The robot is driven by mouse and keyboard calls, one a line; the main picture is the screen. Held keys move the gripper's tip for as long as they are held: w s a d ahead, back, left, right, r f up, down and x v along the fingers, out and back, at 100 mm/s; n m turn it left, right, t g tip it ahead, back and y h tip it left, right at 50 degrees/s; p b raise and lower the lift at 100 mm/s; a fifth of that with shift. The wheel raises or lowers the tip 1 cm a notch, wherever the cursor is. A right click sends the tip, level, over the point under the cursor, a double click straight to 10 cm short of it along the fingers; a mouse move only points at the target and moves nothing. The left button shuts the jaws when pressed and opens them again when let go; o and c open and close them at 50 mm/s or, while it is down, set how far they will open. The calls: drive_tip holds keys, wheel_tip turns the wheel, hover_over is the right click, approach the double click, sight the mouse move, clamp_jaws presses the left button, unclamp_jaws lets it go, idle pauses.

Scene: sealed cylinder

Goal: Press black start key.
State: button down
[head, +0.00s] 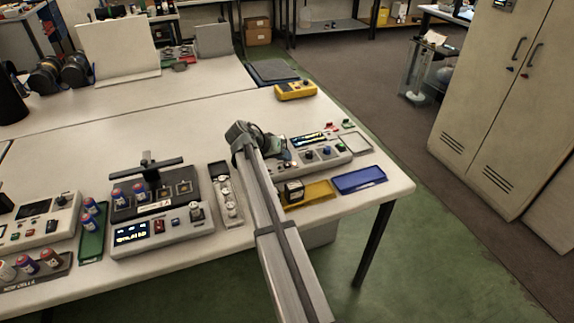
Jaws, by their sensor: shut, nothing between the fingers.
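My gripper (284,156) is at the end of my arm, low over the left part of the right-hand control unit. Its fingertips are small and partly hidden, and they look closed and empty. That unit (330,160) is pale, with a lit display (308,139) and a row of knobs or keys, one dark (309,155), one blue (325,152) and one green. I cannot tell which control is the black start key, or whether my gripper touches anything.
A yellow tray (318,191) and a blue tray (360,180) lie in front of the right unit. A grey tray (219,172) with small parts lies left of my arm. A yellow meter (296,91) stands behind. The table's middle is clear.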

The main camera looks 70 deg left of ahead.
sight(284, 165)
drive_tip(key=shift+r, duration=0.15)
drive_tip(key=shift+r, duration=2.45)
